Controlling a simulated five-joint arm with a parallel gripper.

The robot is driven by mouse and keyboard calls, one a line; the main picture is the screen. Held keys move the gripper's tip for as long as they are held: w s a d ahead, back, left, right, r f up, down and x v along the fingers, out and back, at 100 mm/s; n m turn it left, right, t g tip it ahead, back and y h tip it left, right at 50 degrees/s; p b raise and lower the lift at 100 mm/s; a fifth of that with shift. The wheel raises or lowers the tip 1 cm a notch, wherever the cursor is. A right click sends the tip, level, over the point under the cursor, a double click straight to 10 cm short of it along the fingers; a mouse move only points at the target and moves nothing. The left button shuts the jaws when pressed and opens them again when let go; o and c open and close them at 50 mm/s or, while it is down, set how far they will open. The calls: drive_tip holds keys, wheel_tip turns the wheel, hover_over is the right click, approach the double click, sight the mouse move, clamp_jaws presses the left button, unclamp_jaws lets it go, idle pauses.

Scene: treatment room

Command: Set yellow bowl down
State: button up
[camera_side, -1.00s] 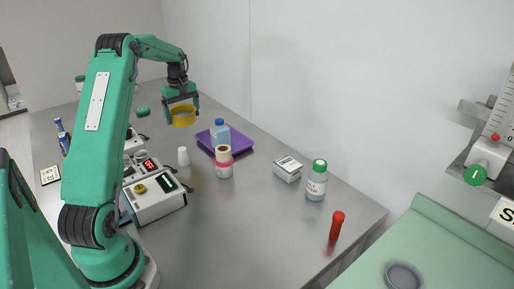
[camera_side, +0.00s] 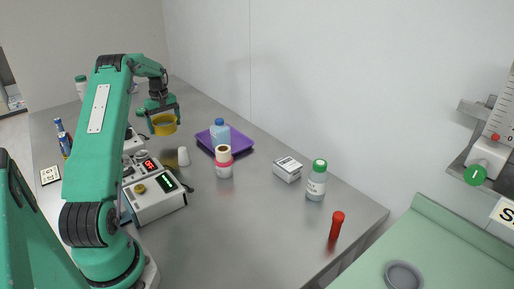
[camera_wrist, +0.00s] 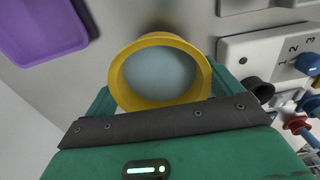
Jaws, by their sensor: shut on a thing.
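The yellow bowl (camera_side: 164,125) is in my gripper (camera_side: 163,117) in the side view, over the far part of the metal table. In the wrist view the bowl (camera_wrist: 118,78) shows its round yellow rim and pale inside, right at the jaws (camera_wrist: 160,100). My gripper is shut on it.
A purple tray (camera_side: 240,146) with a blue-capped bottle (camera_side: 220,132) lies to the right of the bowl.

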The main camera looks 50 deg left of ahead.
sight(165, 141)
drive_tip(key=shift+s+a+f, duration=0.2)
drive_tip(key=shift+a+f, duration=0.05)
drive_tip(key=shift+a, duration=0.2)
drive_tip(key=shift+s+a+f, duration=0.2)
drive_tip(key=shift+a+f, duration=0.05)
drive_tip(key=shift+a, duration=0.15)
drive_tip(key=shift+f, duration=2.05)
drive_tip(key=shift+f, duration=0.15)
drive_tip(key=o, duration=0.7)
wheel_tip(165, 141, up, 12)
drive_tip(key=shift+r, duration=0.2)
